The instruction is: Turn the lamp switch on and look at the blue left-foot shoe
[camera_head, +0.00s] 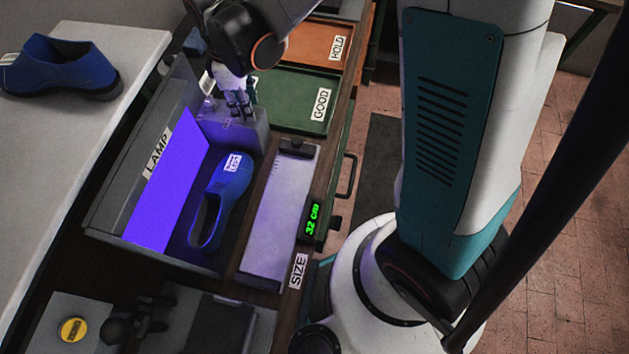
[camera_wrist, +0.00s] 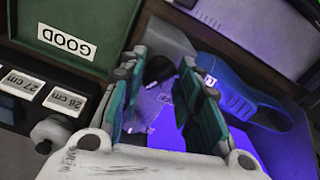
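The box labelled LAMP (camera_head: 84,226) has a bright violet panel (camera_head: 165,187), and violet light falls inside. A blue shoe (camera_head: 238,186) with a white tag lies in the box beside the panel; it also shows in the wrist view (camera_wrist: 228,82). Which foot it fits I cannot tell. My gripper (camera_head: 238,108) points down at the grey block (camera_head: 258,130) at the box's far end. In the wrist view its fingers (camera_wrist: 162,95) are apart, with a dark round knob (camera_wrist: 158,69) seen between them, likely the switch. Whether they touch it I cannot tell.
Another blue shoe (camera_head: 62,66) stands on the pale table at left. A SIZE gauge (camera_head: 272,220) with a 32 cm display (camera_head: 312,218) lies right of the lamp box. Green GOOD (camera_head: 292,98) and orange HOLD (camera_head: 310,42) trays are beyond. A yellow button (camera_head: 73,329) is at front left.

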